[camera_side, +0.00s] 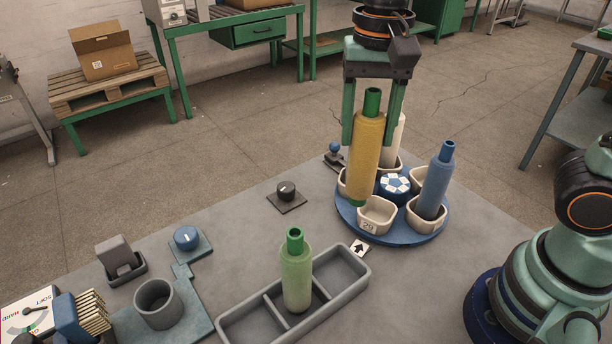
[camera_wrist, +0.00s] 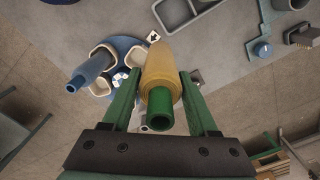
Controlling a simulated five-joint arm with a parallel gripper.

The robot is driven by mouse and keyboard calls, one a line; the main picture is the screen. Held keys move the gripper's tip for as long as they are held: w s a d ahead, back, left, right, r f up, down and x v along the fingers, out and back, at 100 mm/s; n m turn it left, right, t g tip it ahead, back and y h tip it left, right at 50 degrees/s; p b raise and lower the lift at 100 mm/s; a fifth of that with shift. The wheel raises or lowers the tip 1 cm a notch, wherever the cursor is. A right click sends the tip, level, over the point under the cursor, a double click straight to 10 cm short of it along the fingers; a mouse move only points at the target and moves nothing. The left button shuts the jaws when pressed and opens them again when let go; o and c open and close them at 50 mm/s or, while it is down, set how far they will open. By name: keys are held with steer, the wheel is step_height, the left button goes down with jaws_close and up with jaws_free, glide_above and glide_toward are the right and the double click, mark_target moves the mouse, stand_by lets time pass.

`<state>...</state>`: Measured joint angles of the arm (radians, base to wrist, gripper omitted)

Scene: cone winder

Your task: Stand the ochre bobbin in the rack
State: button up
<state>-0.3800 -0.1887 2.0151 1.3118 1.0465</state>
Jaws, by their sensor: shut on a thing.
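The ochre bobbin (camera_side: 366,150) has a green tube top and a green lower end, and it is nearly upright. My gripper (camera_side: 371,143) is shut on its upper body, one green finger on each side; the wrist view shows this bobbin (camera_wrist: 160,68) between the fingers. The rack is a round blue base (camera_side: 400,236) with several cream cups. The bobbin's lower end overlaps the rack's left cup (camera_side: 342,182) in the side view and shows uncovered; its height above the rack is unclear. The front cup (camera_side: 377,216) is empty. A blue bobbin (camera_side: 436,182) leans in the right cup.
A light green bobbin (camera_side: 296,275) stands in a grey divided tray (camera_side: 352,290). A black knob (camera_side: 286,190), blue knob (camera_side: 187,238) and grey cup (camera_side: 156,302) are on the table's left.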

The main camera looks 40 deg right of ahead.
steer(key=s+a+f+n, duration=0.2)
steer(key=s+a+f, duration=0.1)
steer(key=a+f, duration=0.4)
steer(key=shift+s+f, duration=0.3)
steer(key=shift+f, duration=0.2)
stand_by(1.1)
steer(key=shift+f, duration=1.45)
steer(key=shift+f, duration=1.15)
stand_by(0.4)
